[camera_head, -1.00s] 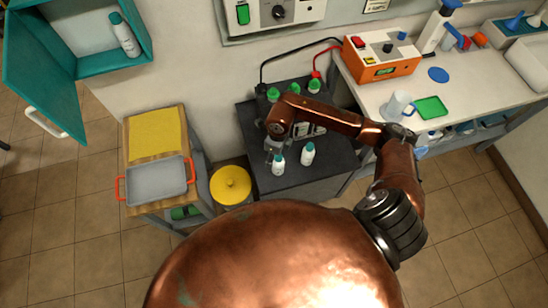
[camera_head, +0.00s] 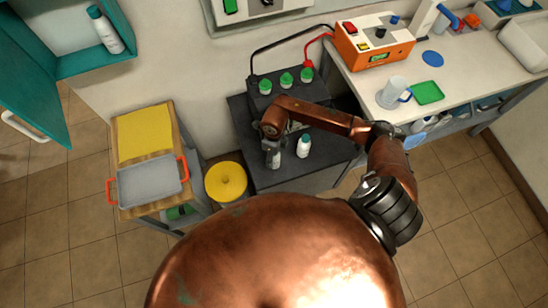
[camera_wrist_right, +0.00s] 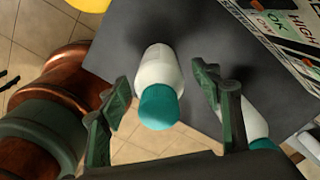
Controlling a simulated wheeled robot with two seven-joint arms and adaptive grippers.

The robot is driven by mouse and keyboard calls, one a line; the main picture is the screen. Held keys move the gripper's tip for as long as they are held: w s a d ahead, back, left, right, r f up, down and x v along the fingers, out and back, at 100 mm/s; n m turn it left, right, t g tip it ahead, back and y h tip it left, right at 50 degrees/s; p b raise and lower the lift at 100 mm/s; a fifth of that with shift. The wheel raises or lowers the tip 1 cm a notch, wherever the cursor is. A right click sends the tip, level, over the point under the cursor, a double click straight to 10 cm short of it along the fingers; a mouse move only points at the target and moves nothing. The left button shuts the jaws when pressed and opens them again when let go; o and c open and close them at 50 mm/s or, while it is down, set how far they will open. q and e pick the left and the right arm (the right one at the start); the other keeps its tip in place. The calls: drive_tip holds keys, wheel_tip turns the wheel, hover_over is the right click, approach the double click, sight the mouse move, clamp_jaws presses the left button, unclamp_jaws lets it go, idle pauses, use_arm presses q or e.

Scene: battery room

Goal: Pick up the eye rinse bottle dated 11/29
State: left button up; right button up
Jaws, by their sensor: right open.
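Two white bottles with teal caps stand on the dark stand (camera_head: 325,165) in the head view. The left bottle (camera_head: 275,161) is partly covered by my right gripper (camera_head: 271,149); the right bottle (camera_head: 303,147) stands apart from it. In the right wrist view the left bottle (camera_wrist_right: 158,70) lies between the open fingers of my right gripper (camera_wrist_right: 163,88), with a gap on each side. The other bottle (camera_wrist_right: 255,127) shows partly behind the right finger. A third such bottle (camera_head: 107,32) stands in the teal cabinet. No date is readable on any bottle. My left gripper is not seen.
A battery with green caps (camera_head: 286,80) stands behind the bottles, partly hidden by my right arm. A yellow-lidded bin (camera_head: 226,182) and a cart with a grey tray (camera_head: 150,182) are to the left. A white bench with an orange charger (camera_head: 375,46) is to the right.

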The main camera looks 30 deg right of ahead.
drive_tip(key=shift+f, duration=0.85)
drive_tip(key=c, duration=1.5)
